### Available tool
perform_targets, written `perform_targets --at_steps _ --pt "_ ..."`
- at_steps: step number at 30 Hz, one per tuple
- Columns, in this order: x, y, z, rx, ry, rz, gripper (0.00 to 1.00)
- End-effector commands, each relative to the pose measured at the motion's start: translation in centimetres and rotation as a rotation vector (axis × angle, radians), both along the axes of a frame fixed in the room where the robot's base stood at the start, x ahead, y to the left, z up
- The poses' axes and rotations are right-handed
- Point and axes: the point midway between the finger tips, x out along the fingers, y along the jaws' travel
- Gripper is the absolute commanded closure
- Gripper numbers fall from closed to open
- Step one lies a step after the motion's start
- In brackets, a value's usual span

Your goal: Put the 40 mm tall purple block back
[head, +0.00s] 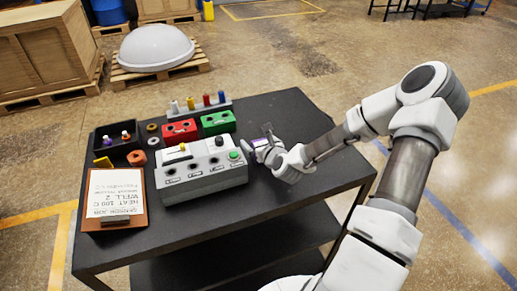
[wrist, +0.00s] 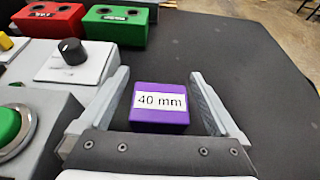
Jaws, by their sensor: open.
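The purple block (wrist: 160,108), with a white label reading "40 mm", sits on the black table top in the wrist view, between the two fingers of my gripper (wrist: 160,76). The fingers are open, with a gap to the block on each side. In the head view my gripper (head: 262,139) is low over the table, just right of the grey control box; a small bit of purple (head: 262,147) shows at it, mostly hidden by the gripper.
The grey control box (head: 200,183), with black knob and green button (head: 235,155), stands close left of my gripper. Behind are a red block (head: 180,131), a green block (head: 218,122) and a peg rack (head: 201,109). A black bin (head: 103,147) and clipboard (head: 115,205) lie left. The table's right side is clear.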

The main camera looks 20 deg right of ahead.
Motion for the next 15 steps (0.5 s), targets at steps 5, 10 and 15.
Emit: perform_targets --at_steps 5,10,15 --pt "0.0 -0.01 0.02 0.0 0.0 0.0 0.06" --pt "0.01 0.0 0.03 0.0 0.0 0.0 0.37" --pt "0.01 -0.01 0.03 0.0 0.0 0.0 0.67"
